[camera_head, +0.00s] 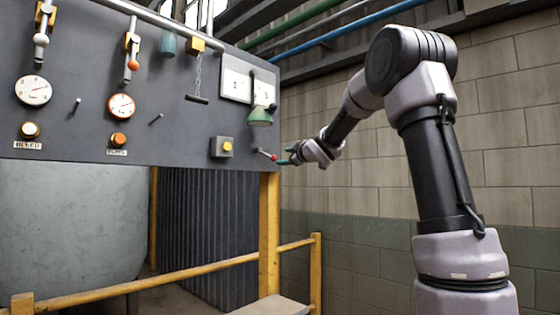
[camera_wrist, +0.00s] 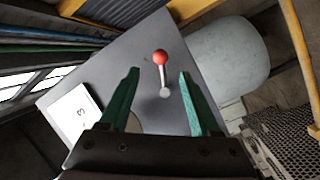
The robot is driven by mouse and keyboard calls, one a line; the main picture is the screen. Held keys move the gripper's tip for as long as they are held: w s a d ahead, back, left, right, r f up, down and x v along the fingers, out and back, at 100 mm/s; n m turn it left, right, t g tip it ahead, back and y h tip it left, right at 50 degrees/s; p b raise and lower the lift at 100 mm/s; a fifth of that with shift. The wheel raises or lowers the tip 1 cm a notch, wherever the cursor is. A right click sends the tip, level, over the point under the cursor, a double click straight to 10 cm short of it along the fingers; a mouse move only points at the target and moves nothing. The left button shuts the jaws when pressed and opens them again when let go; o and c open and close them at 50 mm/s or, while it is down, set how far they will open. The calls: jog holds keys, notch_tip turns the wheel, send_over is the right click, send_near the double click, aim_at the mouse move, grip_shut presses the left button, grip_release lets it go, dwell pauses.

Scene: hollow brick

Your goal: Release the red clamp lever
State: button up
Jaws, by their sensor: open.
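The red clamp lever (camera_head: 265,153) is a short metal stem with a red ball end, low on the right end of the dark panel. In the wrist view its red ball (camera_wrist: 160,57) and grey stem (camera_wrist: 163,78) show between the two teal fingers. My gripper (camera_head: 287,158) is just to the right of the lever in the head view. Its fingers are apart in the wrist view (camera_wrist: 159,73), with nothing held. I cannot tell how far the fingertips reach along the lever.
The dark panel (camera_head: 190,125) also carries gauges (camera_head: 121,106), a yellow-button box (camera_head: 221,147), a green-shaded lamp (camera_head: 260,117) and a hanging chain bar (camera_head: 197,99). A yellow post (camera_head: 269,230) and railing (camera_head: 150,282) stand below. A block wall (camera_head: 490,150) is behind my arm.

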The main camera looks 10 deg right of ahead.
aim_at(275, 158)
jog(key=x, duration=0.9)
jog(key=shift+w+a, duration=0.15)
jog(key=shift+w, duration=0.15)
grip_shut()
dwell(1.0)
